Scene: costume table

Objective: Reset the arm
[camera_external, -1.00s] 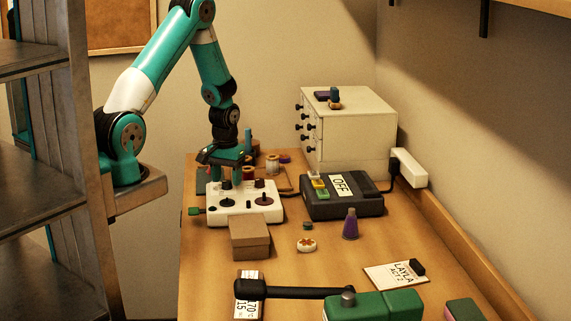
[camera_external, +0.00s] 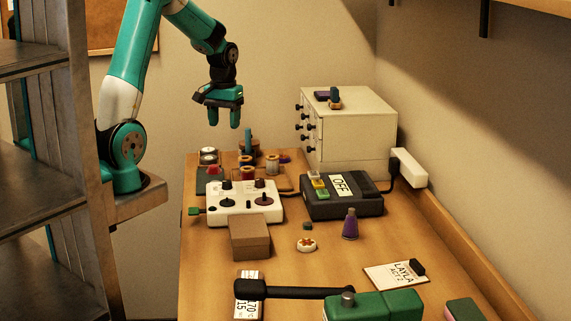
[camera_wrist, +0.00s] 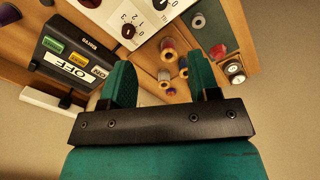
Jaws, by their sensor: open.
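My arm's green gripper (camera_external: 226,116) hangs in the air above the far left part of the table, its fingers pointing down. It is open and holds nothing. In the wrist view its two green fingers (camera_wrist: 163,84) stand apart with spools showing between them. The wooden table (camera_external: 330,272) lies below and to the right. A white control box (camera_external: 243,214) with knobs sits under and in front of the gripper, clear of it.
Several spools (camera_external: 272,164) stand behind the control box. A dark device marked OFF (camera_external: 345,206) and a drawer cabinet (camera_external: 350,150) are to the right. A cardboard box (camera_external: 250,240), purple cone (camera_external: 350,226) and green machine with a black lever (camera_external: 375,306) are nearer. Air around the gripper is clear.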

